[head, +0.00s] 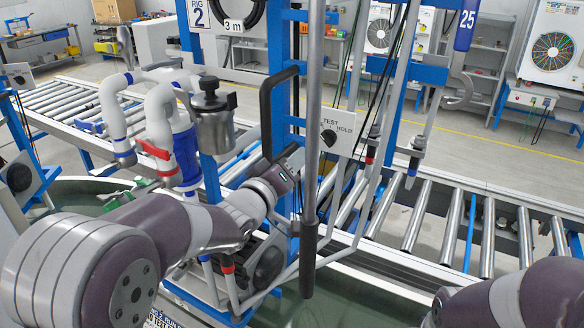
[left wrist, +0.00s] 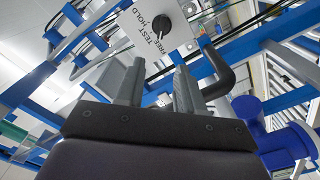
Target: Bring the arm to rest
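My left arm comes in from the lower left of the head view, and its left gripper (head: 287,176) is beside the rig's blue frame, just below a black bent handle (head: 266,112). In the left wrist view the two grey fingers of the left gripper (left wrist: 160,75) stand apart with nothing between them. The black handle (left wrist: 226,76) is to the right of the fingers there, and I cannot tell how close it is. Part of my right arm shows at the lower right of the head view; its gripper is out of view.
A selector plate (head: 341,132) with a black knob is behind the gripper. A long grey rod with a black grip (head: 308,245) hangs close right of it. A metal filter pot (head: 212,120) and a blue-white pump (head: 187,150) stand left. A roller conveyor (head: 455,225) runs behind.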

